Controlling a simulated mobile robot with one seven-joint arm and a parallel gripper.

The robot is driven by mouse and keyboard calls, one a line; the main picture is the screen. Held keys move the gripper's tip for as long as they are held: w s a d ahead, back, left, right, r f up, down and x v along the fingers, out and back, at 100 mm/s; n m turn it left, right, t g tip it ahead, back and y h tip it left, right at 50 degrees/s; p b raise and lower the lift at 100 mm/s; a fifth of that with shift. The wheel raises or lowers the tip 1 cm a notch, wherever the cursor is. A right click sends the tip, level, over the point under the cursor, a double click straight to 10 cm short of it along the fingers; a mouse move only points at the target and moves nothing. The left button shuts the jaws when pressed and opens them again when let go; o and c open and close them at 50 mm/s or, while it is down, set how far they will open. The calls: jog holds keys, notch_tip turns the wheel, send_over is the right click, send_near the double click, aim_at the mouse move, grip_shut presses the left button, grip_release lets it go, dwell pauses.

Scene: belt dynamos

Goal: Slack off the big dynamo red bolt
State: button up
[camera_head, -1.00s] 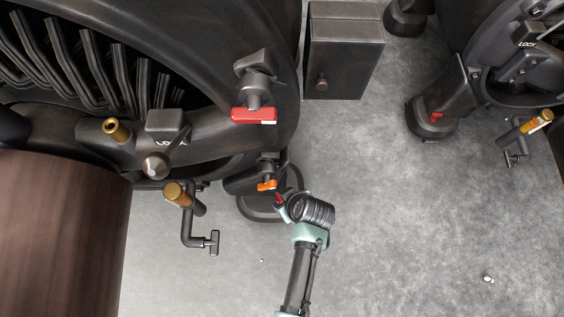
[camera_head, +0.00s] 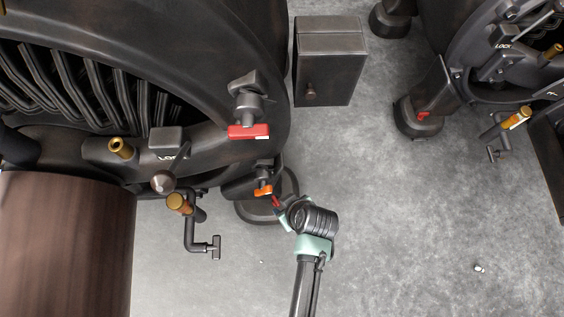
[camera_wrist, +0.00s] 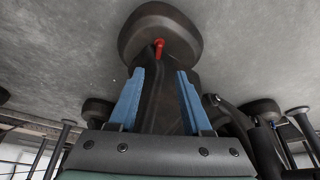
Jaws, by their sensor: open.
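The big dynamo (camera_head: 215,60) fills the left of the head view. A red bolt (camera_head: 276,201) shows low at its foot, beside my wrist. In the wrist view the red bolt (camera_wrist: 159,46) stands out from the dark rounded foot (camera_wrist: 185,30), above and between the fingertips in the picture. My gripper (camera_wrist: 160,76) has two blue fingers, spread apart with nothing held between them. The bolt appears beyond the fingertips and not gripped. In the head view my wrist hides the fingers.
A red-handled clamp (camera_head: 248,131) and an orange-handled one (camera_head: 263,190) sit on the dynamo near the bolt. A pipe with a brass handle (camera_head: 180,204) is to the left. A metal box (camera_head: 328,62) and a smaller dynamo (camera_head: 462,70) stand beyond.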

aim_at(276, 201)
jog(key=shift+m, duration=0.4)
jog(key=b+x, duration=1)
jog(key=x, duration=0.2)
jog(key=shift+w, duration=0.2)
grip_shut()
